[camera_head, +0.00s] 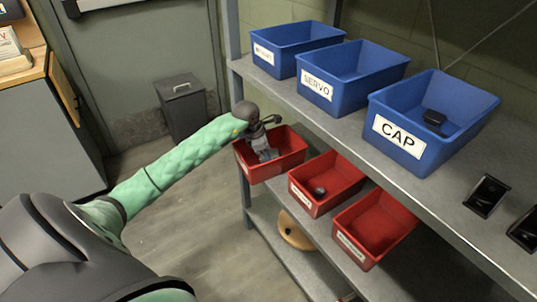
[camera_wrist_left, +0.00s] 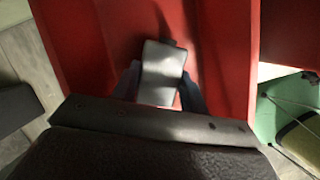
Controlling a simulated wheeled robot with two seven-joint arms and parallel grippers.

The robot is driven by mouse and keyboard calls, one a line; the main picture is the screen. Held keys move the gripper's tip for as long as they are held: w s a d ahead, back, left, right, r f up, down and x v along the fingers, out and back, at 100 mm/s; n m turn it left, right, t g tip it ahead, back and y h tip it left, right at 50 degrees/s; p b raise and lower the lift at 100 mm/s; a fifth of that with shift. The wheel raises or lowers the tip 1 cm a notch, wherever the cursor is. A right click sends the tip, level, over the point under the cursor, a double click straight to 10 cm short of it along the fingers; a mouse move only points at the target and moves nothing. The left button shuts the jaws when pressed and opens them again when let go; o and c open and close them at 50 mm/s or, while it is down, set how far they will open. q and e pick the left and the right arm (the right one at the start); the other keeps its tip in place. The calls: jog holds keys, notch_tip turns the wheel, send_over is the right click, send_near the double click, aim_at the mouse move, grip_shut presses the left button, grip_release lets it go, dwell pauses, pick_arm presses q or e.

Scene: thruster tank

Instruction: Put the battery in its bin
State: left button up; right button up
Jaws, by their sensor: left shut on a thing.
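My left gripper (camera_head: 266,152) reaches into the leftmost red bin (camera_head: 279,172) on the lower shelf, pointing down. It is shut on a flat grey block, seemingly the battery (camera_wrist_left: 162,72), which shows between the two dark fingers in the left wrist view (camera_wrist_left: 160,88). The block is over the bin's red floor; I cannot tell whether it touches it. In the head view the gripper hides the block. The label on this red bin is too small to read. My right gripper is in neither view.
Two more red bins stand to the right, a middle one (camera_head: 299,200) with a small dark item and an empty-looking one (camera_head: 349,245). Above are blue bins, including SERVO (camera_head: 335,97) and CAP (camera_head: 385,150). A metal post (camera_head: 233,60) rises close to my left gripper.

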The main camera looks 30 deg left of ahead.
pick_arm(q)
jog(key=shift+w+d+r+g+y, duration=0.1)
jog(key=shift+w+g+y, duration=0.2)
jog(key=shift+g, duration=0.4)
jog(key=shift+s+f, duration=0.1)
jog(key=shift+f, duration=0.75)
jog(key=shift+f, duration=0.1)
jog(key=o, duration=1.2)
